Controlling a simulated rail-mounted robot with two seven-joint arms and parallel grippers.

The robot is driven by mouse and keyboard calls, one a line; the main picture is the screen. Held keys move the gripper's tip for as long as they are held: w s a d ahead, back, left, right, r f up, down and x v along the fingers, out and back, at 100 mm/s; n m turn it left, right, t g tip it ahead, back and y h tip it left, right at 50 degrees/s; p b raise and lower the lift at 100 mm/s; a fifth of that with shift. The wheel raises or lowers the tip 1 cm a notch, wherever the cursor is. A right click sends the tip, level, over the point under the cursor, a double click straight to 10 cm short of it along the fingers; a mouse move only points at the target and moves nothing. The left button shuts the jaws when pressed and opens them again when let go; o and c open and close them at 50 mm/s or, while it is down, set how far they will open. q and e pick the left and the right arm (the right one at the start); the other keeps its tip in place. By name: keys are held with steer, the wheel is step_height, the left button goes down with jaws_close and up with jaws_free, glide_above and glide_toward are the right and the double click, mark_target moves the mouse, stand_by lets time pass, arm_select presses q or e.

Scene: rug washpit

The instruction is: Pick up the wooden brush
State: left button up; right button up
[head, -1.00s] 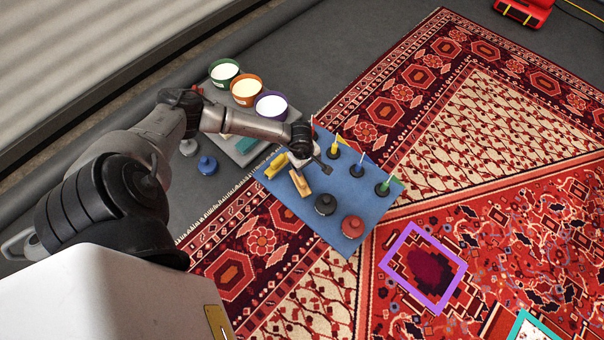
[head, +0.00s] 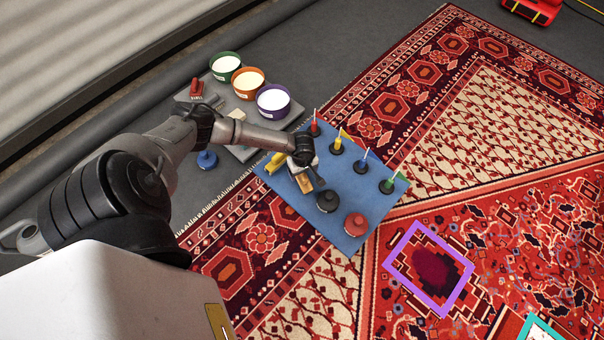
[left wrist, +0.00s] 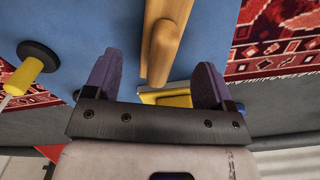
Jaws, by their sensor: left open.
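The wooden brush (head: 305,184) lies on the blue mat (head: 341,236) in the head view, partly covered by my left gripper (head: 310,174). In the left wrist view, the light wooden brush (left wrist: 165,42) comes down from the top edge, and its rounded end shows between the two purple fingers of my open left gripper (left wrist: 155,78). There is a gap on both sides of the wood, and I see no finger touching it. How far the fingertips are above the mat is hard to tell. My right gripper is not in view.
A yellow tool (head: 277,161) lies close to the gripper's left. Several dark-based coloured pegs, such as the yellow one (head: 338,143), stand along the mat's far edge. A black pot (head: 327,201) and a red pot (head: 356,224) stand near the brush.

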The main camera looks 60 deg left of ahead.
mark_target(302, 176)
arm_select(q)
steer(key=shift+a+f+b, duration=0.1)
steer(key=shift+f+b, duration=1.6)
steer(key=shift+f, duration=0.95)
steer(key=c, duration=1.2)
step_height(302, 176, up, 9)
steer(key=p, duration=0.4)
steer(key=shift+f+p, duration=0.1)
steer(key=shift+p, duration=0.3)
steer(key=shift+r, duration=0.7)
